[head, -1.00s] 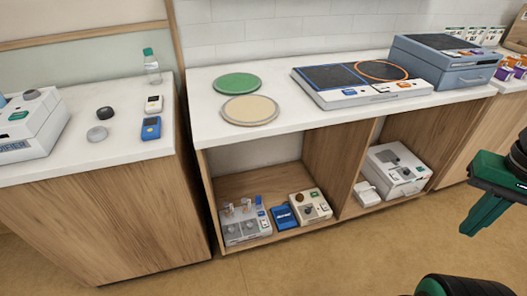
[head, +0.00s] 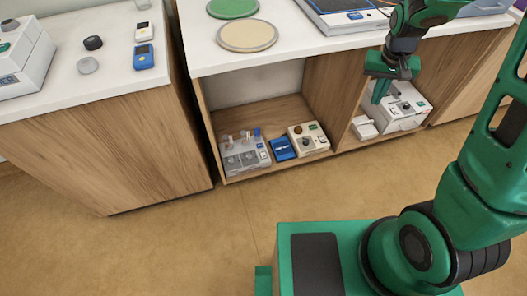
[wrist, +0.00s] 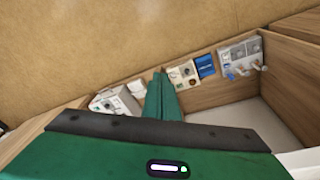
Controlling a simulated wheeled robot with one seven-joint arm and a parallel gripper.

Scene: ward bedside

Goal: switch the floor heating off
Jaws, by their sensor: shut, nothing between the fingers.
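No label naming the floor heating is readable. In the open lower shelf a grey unit with knobs and upright fittings (head: 245,154) stands at the left, a blue box (head: 282,148) beside it, then a cream box with a dark knob and small buttons (head: 309,138). They also show in the wrist view: the grey unit (wrist: 238,53), blue box (wrist: 206,66) and cream box (wrist: 184,74). My gripper (head: 379,95) is shut and empty, pointing down before the right compartment. In the wrist view its fingers (wrist: 163,97) appear between the cream box and a white unit (wrist: 115,102).
The white unit with a dial (head: 408,106) and a small white box (head: 364,127) sit in the right compartment, partly behind my gripper. A wooden divider (head: 336,92) separates the compartments. The counter (head: 290,48) overhangs them. The floor in front is clear.

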